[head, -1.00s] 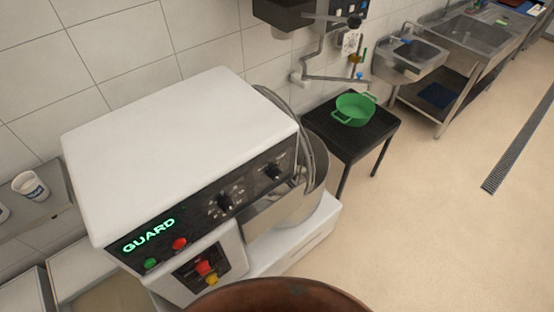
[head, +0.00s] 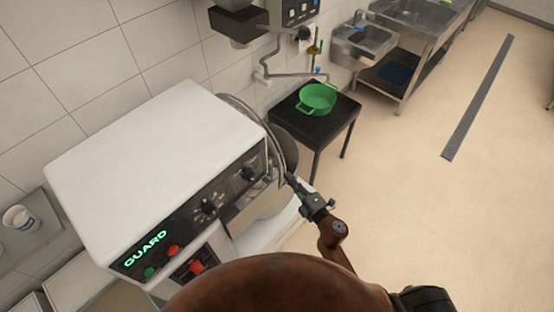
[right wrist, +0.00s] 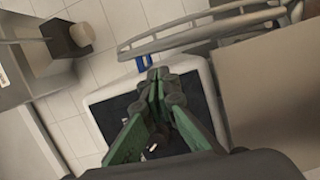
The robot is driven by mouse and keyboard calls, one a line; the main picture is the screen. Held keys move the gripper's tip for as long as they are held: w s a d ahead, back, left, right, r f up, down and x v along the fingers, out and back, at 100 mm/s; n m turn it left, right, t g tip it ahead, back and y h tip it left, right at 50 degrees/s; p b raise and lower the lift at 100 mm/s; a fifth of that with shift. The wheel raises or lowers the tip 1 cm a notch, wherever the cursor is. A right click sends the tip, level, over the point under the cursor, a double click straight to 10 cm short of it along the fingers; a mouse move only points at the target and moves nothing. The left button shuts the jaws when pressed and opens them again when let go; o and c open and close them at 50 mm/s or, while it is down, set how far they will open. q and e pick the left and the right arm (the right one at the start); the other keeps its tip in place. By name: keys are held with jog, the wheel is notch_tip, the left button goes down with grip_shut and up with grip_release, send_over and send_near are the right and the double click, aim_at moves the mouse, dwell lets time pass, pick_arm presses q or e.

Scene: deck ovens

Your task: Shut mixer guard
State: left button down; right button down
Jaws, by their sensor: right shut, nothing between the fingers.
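The white mixer (head: 150,170) stands against the tiled wall, its front panel (head: 195,215) showing lit green letters that read GUARD. Its curved metal guard (head: 275,135) stands upright at the mixer's right end, above the bowl, and also shows in the right wrist view (right wrist: 200,33). My right gripper (head: 290,180) is shut and empty, beside the guard's lower end; I cannot tell whether it touches. In the right wrist view its fingers (right wrist: 158,85) are together. The bowl is partly hidden by the guard and my arm. My left gripper is not in view.
A black table (head: 335,122) with a green pot (head: 318,98) stands just beyond the mixer. Steel sinks (head: 365,45) line the wall behind. A paper cup (head: 20,218) stands on a shelf at left. The floor on the right is clear.

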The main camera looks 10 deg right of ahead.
aim_at(275, 160)
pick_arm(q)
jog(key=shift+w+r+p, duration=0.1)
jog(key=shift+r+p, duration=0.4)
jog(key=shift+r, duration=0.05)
pick_arm(e)
jog(key=x, duration=1)
jog(key=shift+a+r, duration=0.15)
jog(key=shift+r, duration=0.1)
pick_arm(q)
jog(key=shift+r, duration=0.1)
